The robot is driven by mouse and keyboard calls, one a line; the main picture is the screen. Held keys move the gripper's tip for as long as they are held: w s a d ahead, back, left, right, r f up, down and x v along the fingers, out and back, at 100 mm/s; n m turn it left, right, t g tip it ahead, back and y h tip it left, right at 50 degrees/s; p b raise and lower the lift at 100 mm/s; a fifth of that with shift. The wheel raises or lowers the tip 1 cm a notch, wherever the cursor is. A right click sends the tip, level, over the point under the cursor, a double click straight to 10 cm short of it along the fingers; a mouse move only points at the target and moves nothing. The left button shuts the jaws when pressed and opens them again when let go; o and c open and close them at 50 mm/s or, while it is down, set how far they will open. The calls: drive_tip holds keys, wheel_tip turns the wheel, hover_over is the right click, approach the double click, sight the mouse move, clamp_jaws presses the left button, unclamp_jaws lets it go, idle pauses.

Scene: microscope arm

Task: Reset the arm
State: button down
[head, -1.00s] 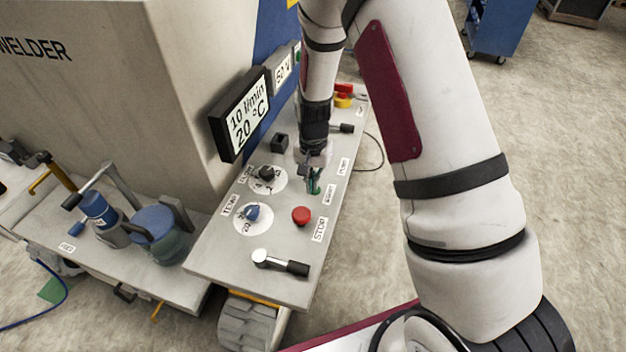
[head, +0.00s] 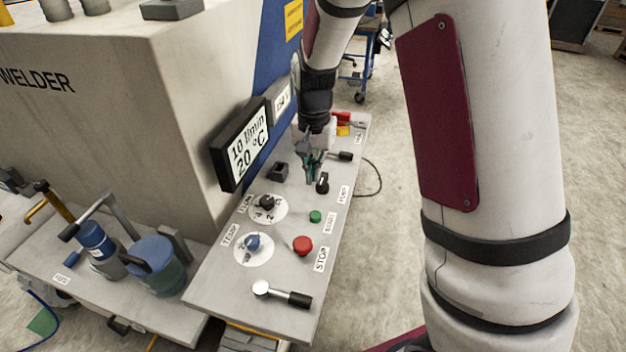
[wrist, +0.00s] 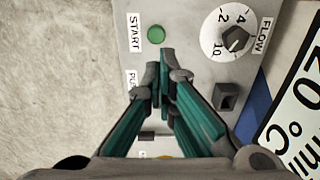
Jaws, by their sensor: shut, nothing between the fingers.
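My gripper (head: 310,178) is shut and empty, pointing down above the far half of the grey control panel (head: 225,290). In the wrist view its teal fingers (wrist: 162,82) meet close together, apart from the green START button (wrist: 156,34). That button also shows in the head view (head: 316,216), nearer than the gripper. A black switch (head: 322,184) is just right of the fingertips. My arm crosses the right of the head view. No microscope arm can be made out.
The panel has a red STOP button (head: 302,245), a FLOW dial (head: 267,207), a TEMP dial (head: 253,246) and a lever (head: 284,294). A black display (head: 240,150) stands along its left. Bare floor lies to the right.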

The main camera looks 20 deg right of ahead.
drive_tip(key=shift+r, duration=0.15)
idle(0.3)
drive_tip(key=s+r+n+t, duration=0.1)
drive_tip(key=s+r+n, duration=0.1)
drive_tip(key=s+r, duration=0.45)
drive_tip(key=s+r+n+t, duration=0.15)
drive_tip(key=s+r, duration=0.25)
drive_tip(key=r, duration=0.5)
drive_tip(key=s+r+n+t, duration=0.1)
drive_tip(key=s+r+n, duration=0.1)
drive_tip(key=s, duration=0.4)
drive_tip(key=s+r+n+t, duration=0.1)
drive_tip(key=s+r+t, duration=0.1)
drive_tip(key=s+r, duration=0.2)
drive_tip(key=s, duration=0.3)
drive_tip(key=shift+s+a+n, duration=0.2)
drive_tip(key=shift+s+n, duration=0.05)
drive_tip(key=shift+n, duration=0.1)
